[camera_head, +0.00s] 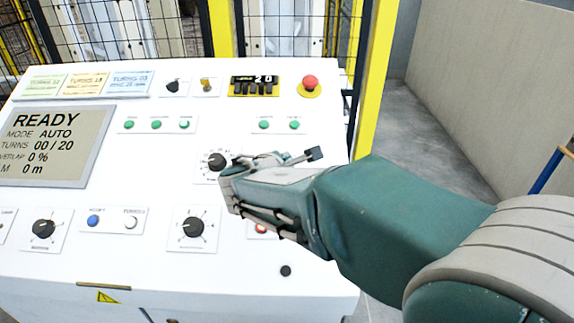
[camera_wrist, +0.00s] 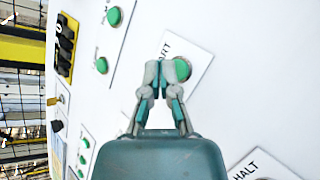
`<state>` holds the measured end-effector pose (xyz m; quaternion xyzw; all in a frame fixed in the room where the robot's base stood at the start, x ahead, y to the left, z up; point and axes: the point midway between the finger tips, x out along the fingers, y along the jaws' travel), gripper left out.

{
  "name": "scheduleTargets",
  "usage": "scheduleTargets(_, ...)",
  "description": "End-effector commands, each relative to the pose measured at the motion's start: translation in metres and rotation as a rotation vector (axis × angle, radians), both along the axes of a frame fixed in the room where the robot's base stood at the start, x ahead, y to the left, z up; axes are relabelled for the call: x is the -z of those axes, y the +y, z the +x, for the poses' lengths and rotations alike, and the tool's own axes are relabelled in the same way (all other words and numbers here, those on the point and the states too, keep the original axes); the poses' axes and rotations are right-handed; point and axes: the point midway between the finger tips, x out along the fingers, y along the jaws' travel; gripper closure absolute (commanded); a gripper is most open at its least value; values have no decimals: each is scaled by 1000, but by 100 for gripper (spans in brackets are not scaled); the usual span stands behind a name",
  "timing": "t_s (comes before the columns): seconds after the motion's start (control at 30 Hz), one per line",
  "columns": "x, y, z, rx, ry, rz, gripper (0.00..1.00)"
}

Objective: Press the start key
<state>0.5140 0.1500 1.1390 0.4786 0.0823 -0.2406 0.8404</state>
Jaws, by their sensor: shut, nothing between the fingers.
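The start key is a round green button (camera_wrist: 183,69) on a white label plate reading "ART" in the wrist view, its first letters hidden by my fingers. My gripper (camera_wrist: 158,70) is shut and empty, its fingertips just left of the green button and overlapping its edge. I cannot tell whether they touch it. In the head view my gripper (camera_head: 229,186) is over the right part of the white console (camera_head: 165,255), and the start key is hidden behind it. The display (camera_head: 50,145) reads READY, AUTO, turns 00/20.
A plate marked HALT (camera_wrist: 262,168) is at the wrist view's lower right. A red button (camera_head: 262,228) is partly hidden below my gripper. A black rotary knob (camera_head: 217,161) is close beside my fingertips. A red mushroom button (camera_head: 310,83) is at the console's upper right.

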Motion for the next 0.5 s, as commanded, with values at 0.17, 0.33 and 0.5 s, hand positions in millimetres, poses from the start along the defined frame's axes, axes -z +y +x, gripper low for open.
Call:
scheduleTargets(0.17, 0, 0, 0, 0, 0, 0, 100)
scheduleTargets(0.33, 1, 0, 0, 0, 0, 0, 100)
scheduleTargets(0.5, 5, -1, 2, 1, 2, -1, 100)
